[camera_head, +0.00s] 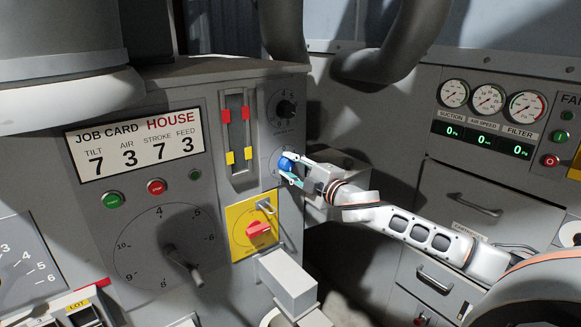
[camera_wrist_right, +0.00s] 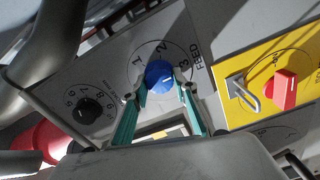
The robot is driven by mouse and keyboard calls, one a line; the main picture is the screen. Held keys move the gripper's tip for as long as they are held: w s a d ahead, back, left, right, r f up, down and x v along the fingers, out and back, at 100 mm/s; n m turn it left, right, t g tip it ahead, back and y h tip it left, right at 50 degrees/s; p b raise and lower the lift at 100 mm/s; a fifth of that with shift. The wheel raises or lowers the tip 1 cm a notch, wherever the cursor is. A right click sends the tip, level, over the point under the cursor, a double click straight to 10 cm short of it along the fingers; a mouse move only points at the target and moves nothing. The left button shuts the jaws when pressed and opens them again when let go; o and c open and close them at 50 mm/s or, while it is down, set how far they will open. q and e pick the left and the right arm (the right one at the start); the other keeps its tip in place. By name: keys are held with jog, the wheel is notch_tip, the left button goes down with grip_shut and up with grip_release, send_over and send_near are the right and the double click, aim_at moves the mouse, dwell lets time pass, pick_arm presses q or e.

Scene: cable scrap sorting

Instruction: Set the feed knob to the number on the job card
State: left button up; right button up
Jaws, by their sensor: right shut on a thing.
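The job card (camera_head: 135,145) on the machine front reads TILT 7, AIR 3, STROKE 7, FEED 3. The blue feed knob (camera_head: 286,164) is on the narrow right-hand panel and shows closely in the right wrist view (camera_wrist_right: 158,75). There, 1, 2 and 3 show around it beside the word FEED. A short pale mark is on its face, but I cannot tell surely which number it points at. My right gripper (camera_head: 290,168) is shut on the knob, one finger on each side, also in the wrist view (camera_wrist_right: 161,84). My left gripper is not in view.
A black knob (camera_head: 286,108) sits above the feed knob. A red switch on a yellow plate (camera_head: 240,220) is below it. Sliders (camera_head: 238,130) and a large dial (camera_head: 165,250) are to the left. Gauges (camera_head: 488,99) are on the right cabinet.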

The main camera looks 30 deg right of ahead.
jog(key=o, duration=1.1)
jog(key=shift+s+f, duration=0.1)
jog(key=shift+s, duration=0.5)
jog(key=s, duration=1)
jog(key=shift+s+d, duration=0.4)
jog(key=shift+d, duration=0.05)
